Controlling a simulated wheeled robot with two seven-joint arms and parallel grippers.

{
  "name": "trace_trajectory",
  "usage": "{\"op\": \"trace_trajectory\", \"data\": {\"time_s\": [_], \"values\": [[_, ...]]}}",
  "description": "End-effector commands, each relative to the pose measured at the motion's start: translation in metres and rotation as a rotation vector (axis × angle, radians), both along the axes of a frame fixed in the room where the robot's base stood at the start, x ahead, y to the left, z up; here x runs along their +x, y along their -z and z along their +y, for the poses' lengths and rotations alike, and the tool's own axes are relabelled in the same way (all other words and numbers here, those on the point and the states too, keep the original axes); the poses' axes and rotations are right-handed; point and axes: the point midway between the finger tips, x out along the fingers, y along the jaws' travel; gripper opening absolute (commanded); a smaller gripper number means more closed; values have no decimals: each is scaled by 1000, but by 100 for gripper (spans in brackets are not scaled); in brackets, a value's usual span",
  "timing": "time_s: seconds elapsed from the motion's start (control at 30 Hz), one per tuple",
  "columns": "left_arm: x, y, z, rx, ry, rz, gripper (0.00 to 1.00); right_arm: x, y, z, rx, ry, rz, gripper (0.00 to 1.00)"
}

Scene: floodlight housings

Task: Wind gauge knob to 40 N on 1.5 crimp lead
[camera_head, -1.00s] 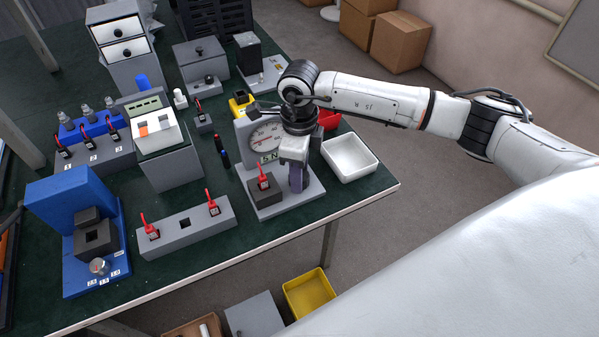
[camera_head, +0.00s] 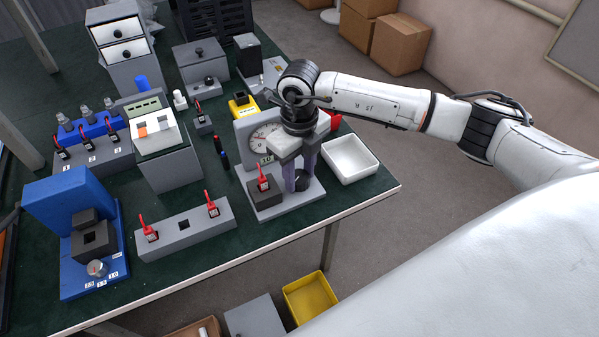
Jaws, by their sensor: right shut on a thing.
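The gauge stand (camera_head: 270,209) is a grey base near the table's right end, with a round white dial (camera_head: 265,140) on its upright plate. My right gripper partly covers the dial and the small readout (camera_head: 266,160) below it; the readout seems to start with 10. A red-topped crimp lead (camera_head: 263,178) stands in a dark block (camera_head: 262,192) on the base; its label is too small to read. My right gripper (camera_head: 302,180) points down beside this block, its two purple fingers shut on the dark knob (camera_head: 302,183). My left gripper is not in view.
A white tray (camera_head: 372,165) stands close to the right of the gauge, at the table edge. A grey holder (camera_head: 185,230) with two red-topped leads lies to the left. A blue fixture (camera_head: 65,215) stands further left. Bare green tabletop shows in front of the holder.

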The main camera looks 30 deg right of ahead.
Motion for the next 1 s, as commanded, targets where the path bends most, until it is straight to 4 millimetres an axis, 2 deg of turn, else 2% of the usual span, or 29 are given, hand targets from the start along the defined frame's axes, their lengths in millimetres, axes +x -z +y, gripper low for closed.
{"op": "trace_trajectory", "data": {"time_s": [0.37,0.4,0.5,0.83,1.0], "values": [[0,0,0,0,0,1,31,1,-1,0,1,5,-3,14],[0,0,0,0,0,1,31,1,-1,0,1,5,-3,38],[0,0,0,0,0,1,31,1,-1,0,1,5,-3,55],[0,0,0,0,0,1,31,1,-2,0,0,4,-2,55],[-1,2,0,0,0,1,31,2,-23,0,0,5,-5,55]]}}
